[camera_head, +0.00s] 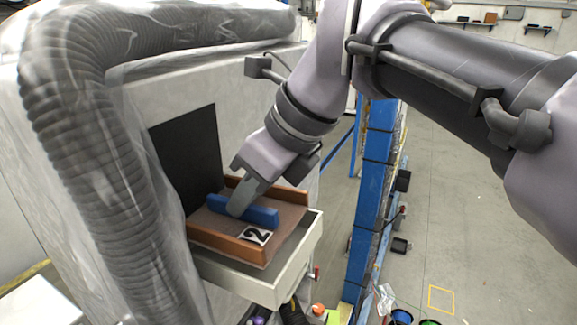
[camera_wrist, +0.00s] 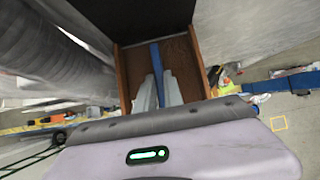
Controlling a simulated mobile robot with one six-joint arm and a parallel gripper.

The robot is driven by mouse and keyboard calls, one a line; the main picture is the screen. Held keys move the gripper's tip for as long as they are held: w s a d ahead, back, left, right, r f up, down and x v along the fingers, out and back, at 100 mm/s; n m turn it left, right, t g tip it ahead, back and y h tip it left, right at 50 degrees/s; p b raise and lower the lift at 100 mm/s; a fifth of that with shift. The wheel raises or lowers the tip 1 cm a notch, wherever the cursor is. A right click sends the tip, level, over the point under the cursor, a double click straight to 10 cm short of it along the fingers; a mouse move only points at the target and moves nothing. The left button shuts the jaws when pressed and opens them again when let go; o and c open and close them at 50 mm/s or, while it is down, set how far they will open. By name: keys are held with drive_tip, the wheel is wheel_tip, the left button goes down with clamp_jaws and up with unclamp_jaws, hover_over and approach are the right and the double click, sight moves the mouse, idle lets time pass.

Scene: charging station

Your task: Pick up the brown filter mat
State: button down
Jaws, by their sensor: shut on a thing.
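The brown filter mat (camera_head: 290,216) has raised orange-brown side rails, a blue bar across its middle and a white label with a black "2". It is at a pale open drawer (camera_head: 291,277) on the front of the white cabinet. My gripper (camera_head: 238,207) reaches down from above and is shut on the blue bar (camera_head: 263,216). In the wrist view the two grey fingers (camera_wrist: 158,92) close on either side of the blue bar (camera_wrist: 155,56), above the brown mat (camera_wrist: 179,52). I cannot tell whether the mat rests in the drawer or is slightly raised.
A dark opening (camera_head: 187,150) lies behind the mat. A thick ribbed grey hose (camera_head: 85,150) runs along the left. A blue post (camera_head: 374,190) stands to the right of the drawer. Small coloured items lie below the drawer. Grey floor (camera_head: 470,190) is open on the right.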

wheel_tip(320, 180, up, 23)
drive_tip(key=p, duration=0.9)
drive_tip(key=shift+r, duration=0.15)
